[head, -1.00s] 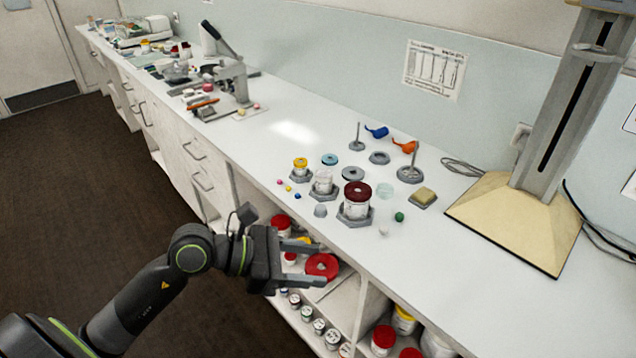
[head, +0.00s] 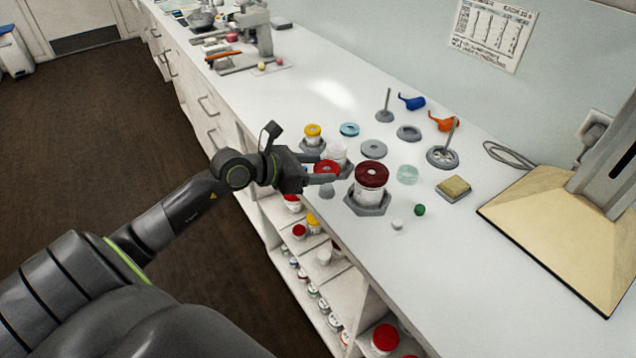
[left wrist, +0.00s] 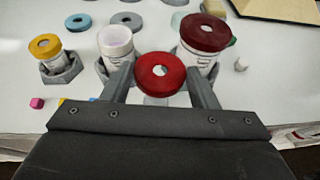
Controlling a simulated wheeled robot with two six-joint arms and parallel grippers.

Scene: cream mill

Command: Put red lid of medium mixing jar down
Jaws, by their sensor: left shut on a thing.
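The red lid (head: 327,167) is a ring with a central hole, held between the fingers of my left gripper (head: 337,168). In the left wrist view the lid (left wrist: 160,72) sits between both fingertips, clear in front of the jars. The gripper is just over the counter's front edge. A white open jar (left wrist: 115,41), probably the medium mixing jar, stands in a grey holder beyond the lid; in the head view this jar (head: 337,152) is partly hidden by the gripper. My right gripper is in neither current view.
A dark-red-lidded jar (head: 370,178) stands right of the gripper, and a yellow-lidded jar (head: 313,131) behind it. Grey (head: 374,149) and blue (head: 349,129) rings lie behind. Clear counter lies at the front right.

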